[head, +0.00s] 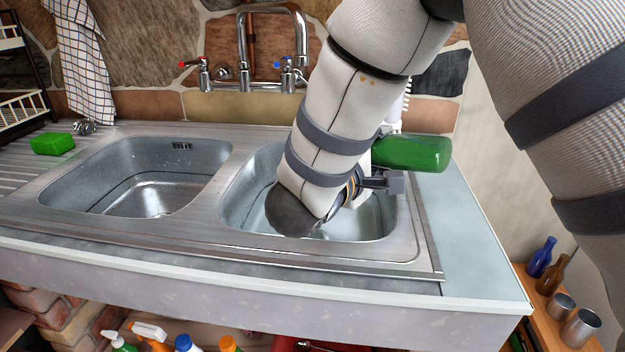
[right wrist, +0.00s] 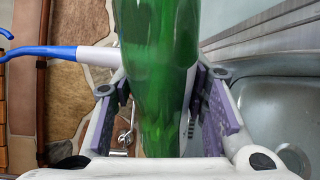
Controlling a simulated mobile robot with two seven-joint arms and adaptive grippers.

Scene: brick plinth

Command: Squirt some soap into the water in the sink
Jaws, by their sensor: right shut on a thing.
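A green bottle (head: 412,153) lies almost level in my right gripper (head: 380,180), over the back right side of the sink, with its broad end to the right in the head view. In the right wrist view, the bottle (right wrist: 158,70) runs between the two finger pads of the right gripper (right wrist: 168,105), which is shut on it. The sink's right basin (head: 255,190) is partly hidden by my right arm. Its bottom looks bluish, but I cannot clearly tell the water level. The left basin (head: 140,180) is in plain view. My left gripper is not in view.
A tap (head: 245,80) with red and blue handles is on the stone wall. A green sponge (head: 52,144) lies on the left drainer. A white brush (head: 395,125) is behind the bottle. Brown and blue bottles (head: 552,270) and metal cups (head: 580,327) stand on a lower shelf, right.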

